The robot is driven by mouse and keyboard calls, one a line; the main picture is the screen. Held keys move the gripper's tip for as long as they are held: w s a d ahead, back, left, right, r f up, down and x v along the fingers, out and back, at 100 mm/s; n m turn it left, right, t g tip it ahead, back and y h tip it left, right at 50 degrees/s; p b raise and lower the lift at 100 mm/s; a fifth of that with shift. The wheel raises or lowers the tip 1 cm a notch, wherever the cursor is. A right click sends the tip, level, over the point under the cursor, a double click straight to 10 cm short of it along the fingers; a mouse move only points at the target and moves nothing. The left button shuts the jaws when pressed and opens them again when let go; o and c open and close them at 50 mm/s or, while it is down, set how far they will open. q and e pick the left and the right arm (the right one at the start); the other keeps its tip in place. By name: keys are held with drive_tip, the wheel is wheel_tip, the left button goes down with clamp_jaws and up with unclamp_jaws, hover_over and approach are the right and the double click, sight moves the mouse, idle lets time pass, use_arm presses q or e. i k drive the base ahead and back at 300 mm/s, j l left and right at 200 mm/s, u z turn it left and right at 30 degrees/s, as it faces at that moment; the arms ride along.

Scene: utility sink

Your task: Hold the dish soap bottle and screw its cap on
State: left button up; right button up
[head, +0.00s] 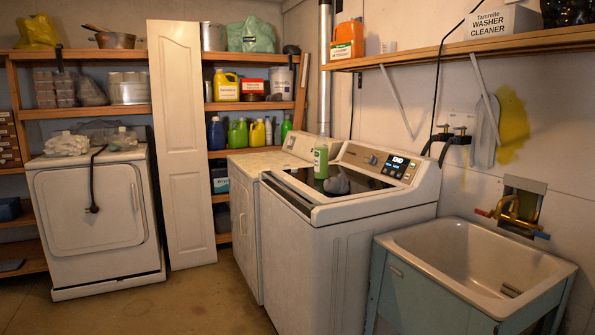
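A small green bottle (320,163) with a pale label stands upright on top of the front washing machine, toward its left rear; I take it to be the dish soap bottle. Its top is too small to tell whether a cap sits on it. A dark grey rounded lump (337,183) lies just in front of it on the dark lid; I cannot tell what it is. No separate cap can be made out. Neither of my grippers is in view.
The washing machine (335,255) has a raised control panel (385,164) behind its lid. A utility sink (425,245) with a brass faucet (517,210) stands to the right. A wall shelf (470,47) hangs above. Open floor (185,305) lies in front at the left.

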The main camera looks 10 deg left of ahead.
sight(321, 144)
drive_tip(key=u, duration=1.4)
drive_tip(key=i, duration=4.55)
drive_tip(key=i+z, duration=0.2)
drive_tip(key=k+l, duration=0.05)
drive_tip(key=k, duration=0.05)
